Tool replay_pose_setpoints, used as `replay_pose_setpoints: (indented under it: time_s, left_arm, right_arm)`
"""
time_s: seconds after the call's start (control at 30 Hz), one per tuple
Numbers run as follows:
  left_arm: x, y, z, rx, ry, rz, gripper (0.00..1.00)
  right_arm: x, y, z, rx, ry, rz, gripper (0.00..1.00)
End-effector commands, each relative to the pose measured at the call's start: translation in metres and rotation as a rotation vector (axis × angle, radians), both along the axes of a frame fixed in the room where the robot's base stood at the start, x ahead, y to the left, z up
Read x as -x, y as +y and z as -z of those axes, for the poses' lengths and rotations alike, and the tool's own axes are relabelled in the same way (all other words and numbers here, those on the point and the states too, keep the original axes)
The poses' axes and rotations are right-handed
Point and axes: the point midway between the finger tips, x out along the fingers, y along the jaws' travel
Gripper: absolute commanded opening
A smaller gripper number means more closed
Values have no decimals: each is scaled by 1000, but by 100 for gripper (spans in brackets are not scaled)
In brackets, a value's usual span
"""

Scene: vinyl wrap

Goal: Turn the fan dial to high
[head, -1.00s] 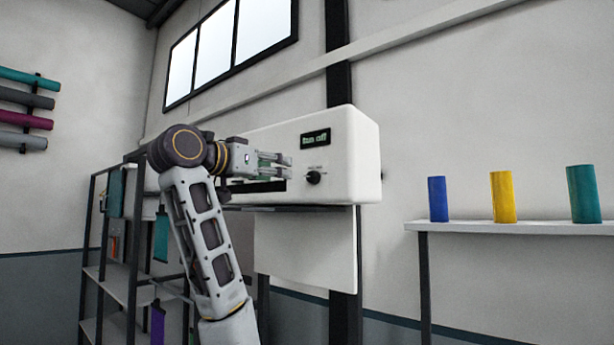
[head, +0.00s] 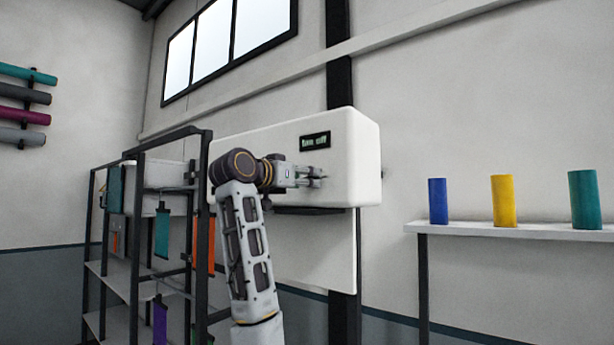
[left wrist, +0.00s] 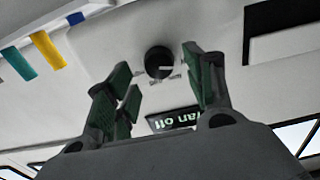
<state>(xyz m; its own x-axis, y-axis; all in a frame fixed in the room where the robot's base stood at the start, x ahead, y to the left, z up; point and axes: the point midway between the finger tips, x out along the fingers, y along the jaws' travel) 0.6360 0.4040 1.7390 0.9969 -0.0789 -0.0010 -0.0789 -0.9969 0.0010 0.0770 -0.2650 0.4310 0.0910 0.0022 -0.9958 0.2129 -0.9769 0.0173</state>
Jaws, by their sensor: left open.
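The white fan unit (head: 355,150) is mounted on the wall, with a small dark display (head: 315,141) on its front. In the left wrist view the display (left wrist: 172,121) reads "fan off", upside down. The black round dial (left wrist: 159,62) shows there on the white face, with small marks around it. My left gripper (head: 318,177) is at the unit's front in the head view, hiding the dial. In the left wrist view its green-padded fingers (left wrist: 160,80) are spread, with the dial between and beyond the tips. I cannot tell whether they touch it. My right gripper is not in view.
A dark-framed rack (head: 140,235) with hanging colour samples stands left of my arm. A white wall shelf (head: 510,229) at right holds blue (head: 438,201), yellow (head: 503,201) and teal (head: 584,199) rolls. Space between the unit and the shelf is clear.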

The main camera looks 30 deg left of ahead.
Motion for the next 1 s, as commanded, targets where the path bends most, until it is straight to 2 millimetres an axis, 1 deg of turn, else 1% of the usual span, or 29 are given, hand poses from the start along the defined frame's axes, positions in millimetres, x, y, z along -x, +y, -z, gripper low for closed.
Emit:
replay_pose_setpoints:
  time_s: [0.1, 0.2, 0.6, 0.93, 0.97, 1.0]
  left_arm:
    - [-11, -1, -1, 0, 2, 1, 54]
    - [-16, -1, 0, 0, 1, 0, 54]
    - [-19, -2, 1, -1, 0, -1, 54]
    - [-19, -2, 0, -1, 0, 0, 11]
    - [-19, -2, 0, -1, 0, 0, 8]
    - [-19, -2, 0, -1, 0, 0, 8]
  right_arm:
    - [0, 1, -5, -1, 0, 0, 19]
    - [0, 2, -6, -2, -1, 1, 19]
    - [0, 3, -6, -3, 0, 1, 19]
    - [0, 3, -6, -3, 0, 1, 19]
    - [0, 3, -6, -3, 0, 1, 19]
    - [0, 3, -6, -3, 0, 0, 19]
